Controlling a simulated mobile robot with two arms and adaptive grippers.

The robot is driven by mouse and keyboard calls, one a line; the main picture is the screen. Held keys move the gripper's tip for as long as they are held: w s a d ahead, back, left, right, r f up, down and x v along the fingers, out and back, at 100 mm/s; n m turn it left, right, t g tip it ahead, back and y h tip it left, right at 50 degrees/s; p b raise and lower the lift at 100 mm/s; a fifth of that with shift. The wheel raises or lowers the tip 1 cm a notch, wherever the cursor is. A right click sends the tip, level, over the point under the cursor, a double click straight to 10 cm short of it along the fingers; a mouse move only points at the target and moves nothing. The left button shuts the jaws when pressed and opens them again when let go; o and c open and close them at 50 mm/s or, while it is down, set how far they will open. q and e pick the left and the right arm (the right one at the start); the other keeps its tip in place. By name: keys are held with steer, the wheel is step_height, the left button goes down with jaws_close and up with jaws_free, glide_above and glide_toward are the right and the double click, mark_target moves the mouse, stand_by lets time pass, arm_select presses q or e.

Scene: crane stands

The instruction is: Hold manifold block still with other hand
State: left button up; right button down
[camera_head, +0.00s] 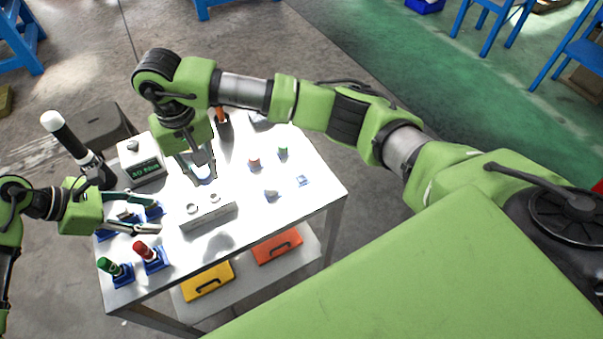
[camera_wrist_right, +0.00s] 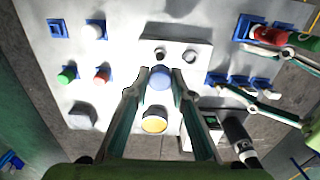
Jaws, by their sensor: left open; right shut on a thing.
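The manifold block (camera_head: 208,216) is a pale grey bar with two round ports on top, lying on the light table. It also shows in the right wrist view (camera_wrist_right: 182,52). My right gripper (camera_head: 203,172) is just behind the block, apart from it. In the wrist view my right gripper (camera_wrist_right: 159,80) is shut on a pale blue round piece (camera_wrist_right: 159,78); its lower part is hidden. My left gripper (camera_head: 157,213) is open and empty, left of the block, its fingers above blue holders. It does not touch the block.
A red-topped piece (camera_head: 147,252) and a green-topped piece (camera_head: 115,270) stand in blue holders at the front left. A box with a green display (camera_head: 142,165) and a black-and-white cylinder (camera_head: 70,138) stand at the back left. Small parts (camera_head: 254,162) stand at the right.

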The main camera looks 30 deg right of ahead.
mark_target(177, 216)
arm_select(q)
steer(key=shift+x, duration=4.4)
steer(key=c, duration=1.2)
steer(key=shift+o, duration=0.2)
